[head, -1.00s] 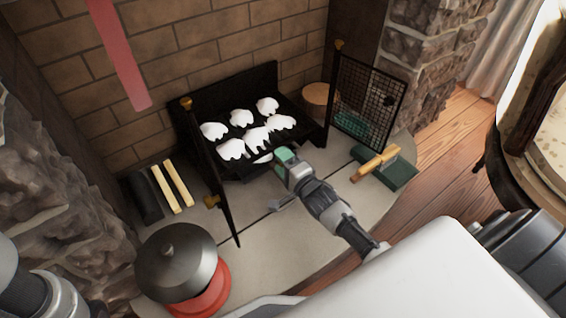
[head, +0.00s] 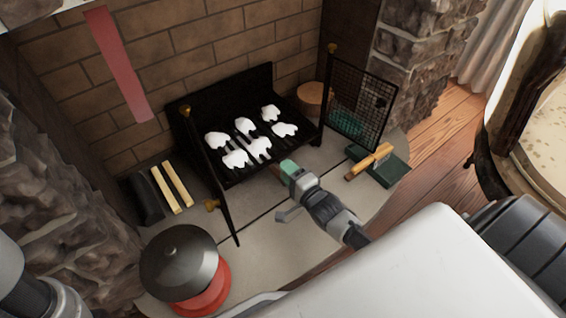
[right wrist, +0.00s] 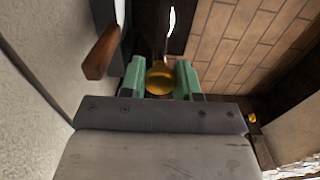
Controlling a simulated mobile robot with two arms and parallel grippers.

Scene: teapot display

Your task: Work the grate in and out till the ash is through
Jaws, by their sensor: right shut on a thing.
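The black grate (head: 232,176) stands in the fireplace with several white ash lumps (head: 257,148) on its bars. My right gripper (head: 288,168) is just in front of the grate, its green fingertips towards it. In the right wrist view, the gripper (right wrist: 160,80) is shut on a round brass knob (right wrist: 160,76), with a finger on each side. A white piece shows beyond the knob. The space under the grate is mostly hidden. My left gripper is out of the head view; only part of that arm shows at lower left.
Fire screen panels stand left (head: 208,170) and right (head: 362,103) of the grate. A black-lidded red pot (head: 205,298) sits front left. Two pale sticks (head: 172,188) lie left. A wooden-handled brush (head: 368,162) lies on a green box (head: 392,170) at right.

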